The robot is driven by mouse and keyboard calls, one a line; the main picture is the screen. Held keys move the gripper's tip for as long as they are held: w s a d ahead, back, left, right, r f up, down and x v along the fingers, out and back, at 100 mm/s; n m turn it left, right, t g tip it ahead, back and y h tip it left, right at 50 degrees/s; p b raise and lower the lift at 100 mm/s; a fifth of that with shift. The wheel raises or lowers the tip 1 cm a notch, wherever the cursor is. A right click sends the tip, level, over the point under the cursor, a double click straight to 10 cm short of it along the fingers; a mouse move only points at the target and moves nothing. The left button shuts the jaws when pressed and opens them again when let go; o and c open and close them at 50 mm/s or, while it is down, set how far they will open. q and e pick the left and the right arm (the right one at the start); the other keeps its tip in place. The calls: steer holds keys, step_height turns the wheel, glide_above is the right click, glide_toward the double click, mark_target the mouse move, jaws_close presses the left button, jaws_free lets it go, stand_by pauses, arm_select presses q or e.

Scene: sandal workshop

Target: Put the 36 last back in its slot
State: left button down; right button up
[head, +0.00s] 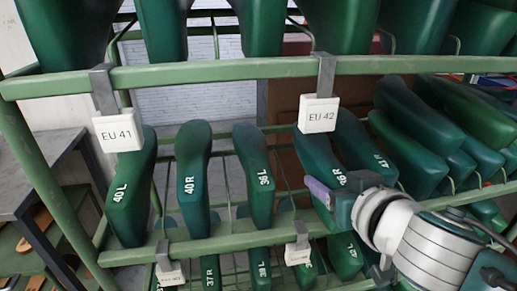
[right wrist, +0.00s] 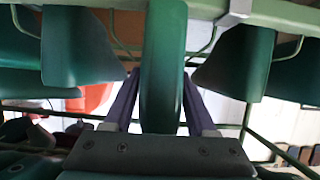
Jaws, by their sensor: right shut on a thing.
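My right gripper (head: 328,192) reaches in from the right at the middle shelf of the rack, with a purple finger showing in the head view. It is shut on a green last (head: 320,165), whose marking is partly hidden and looks like 36 R. In the right wrist view this last (right wrist: 163,65) stands upright between the two purple fingers. Left of it in the head view hangs the green last marked 36 L (head: 256,165), with a gap between them. I cannot tell whether the held last touches the rail. My left gripper is not in view.
The green rack (head: 220,71) carries tags EU 41 (head: 118,131) and EU 42 (head: 319,114). Lasts marked 40 L (head: 130,205) and 40 R (head: 193,165) hang left. More lasts crowd close at right and below. A grey table (head: 50,155) stands left.

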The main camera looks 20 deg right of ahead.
steer(key=shift+w+d+b, duration=0.15)
steer(key=shift+w+d, duration=0.05)
steer(key=shift+w, duration=0.65)
steer(key=shift+w+d+b, duration=0.15)
steer(key=shift+w+d, duration=0.05)
steer(key=shift+w, duration=0.65)
steer(key=shift+w+d+b, duration=0.15)
steer(key=shift+w+d, duration=0.05)
steer(key=shift+w, duration=0.65)
steer(key=shift+s+f+b, duration=0.1)
steer(key=shift+f+b, duration=0.75)
steer(key=shift+f, duration=0.1)
steer(key=o, duration=1.2)
steer(key=shift+o, duration=1.3)
steer(key=shift+f, duration=0.1)
